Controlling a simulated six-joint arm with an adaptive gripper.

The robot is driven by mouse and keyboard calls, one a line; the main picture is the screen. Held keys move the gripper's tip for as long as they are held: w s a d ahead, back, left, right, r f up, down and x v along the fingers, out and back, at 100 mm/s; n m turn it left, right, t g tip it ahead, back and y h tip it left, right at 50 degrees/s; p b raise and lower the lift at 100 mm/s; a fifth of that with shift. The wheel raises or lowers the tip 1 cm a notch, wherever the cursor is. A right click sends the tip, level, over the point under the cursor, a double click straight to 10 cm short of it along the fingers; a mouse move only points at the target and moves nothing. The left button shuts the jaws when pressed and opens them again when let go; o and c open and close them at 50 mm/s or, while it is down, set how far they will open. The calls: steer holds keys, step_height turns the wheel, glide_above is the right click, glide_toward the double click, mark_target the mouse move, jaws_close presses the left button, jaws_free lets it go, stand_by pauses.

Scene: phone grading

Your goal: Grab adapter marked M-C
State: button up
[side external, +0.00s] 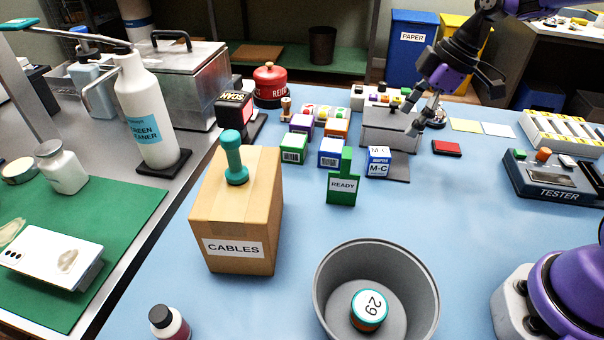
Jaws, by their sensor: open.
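The adapter marked M-C (378,163) is a small white and blue box. It stands on the blue table, just right of the green READY sign, with its label facing the camera. A grey flat piece lies beside its right base. My gripper (410,116) is open and points down from the upper right. In the picture it is above and to the right of the adapter, in front of a grey box, and apart from the adapter. Nothing shows between its fingers.
The green READY sign (342,180) stands close to the adapter's left. Several coloured boxes (295,147) stand behind it on the left. A grey box (385,130) is behind it. A red flat item (446,148) lies right. Clear table lies in front, before the grey bin (326,275).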

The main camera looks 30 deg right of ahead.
mark_target(383, 151)
steer(key=shift+n, duration=0.4)
steer(key=x, duration=0.3)
steer(key=d+x, duration=0.1)
steer(key=x, duration=0.1)
steer(key=shift+w+a+f, duration=0.1)
steer(key=shift+w+f, duration=0.25)
steer(key=shift+y, duration=0.3)
steer(key=x, duration=0.6)
steer(key=shift+r, duration=0.1)
steer(key=c, duration=1.1)
